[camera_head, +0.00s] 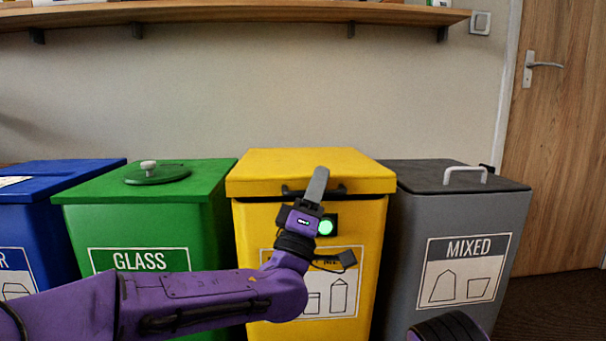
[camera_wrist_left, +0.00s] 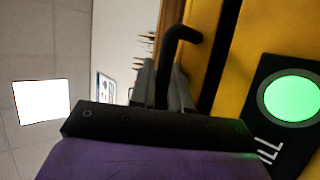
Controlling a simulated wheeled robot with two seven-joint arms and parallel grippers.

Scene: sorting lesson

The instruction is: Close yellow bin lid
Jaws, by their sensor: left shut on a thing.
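The yellow bin (camera_head: 365,240) stands in the middle of the row in the head view. Its yellow lid (camera_head: 305,163) lies nearly level over the top, with a dark gap under its front edge. The gap also shows in the left wrist view, between the lid (camera_wrist_left: 203,16) and the bin's front. A black handle (camera_head: 340,190) is on the lid's front edge. My left gripper (camera_head: 318,183) is at this handle, its fingers shut on the handle bar (camera_wrist_left: 175,40). The fingers hide part of the handle and lid front. My right gripper is not in view.
A green glass bin (camera_head: 215,215) with a knobbed lid stands close on the left, and a blue bin (camera_head: 75,172) beyond it. A grey mixed bin (camera_head: 505,215) stands close on the right. A round green-lit button (camera_head: 325,227) is on the yellow bin's front. A shelf (camera_head: 240,12) runs above.

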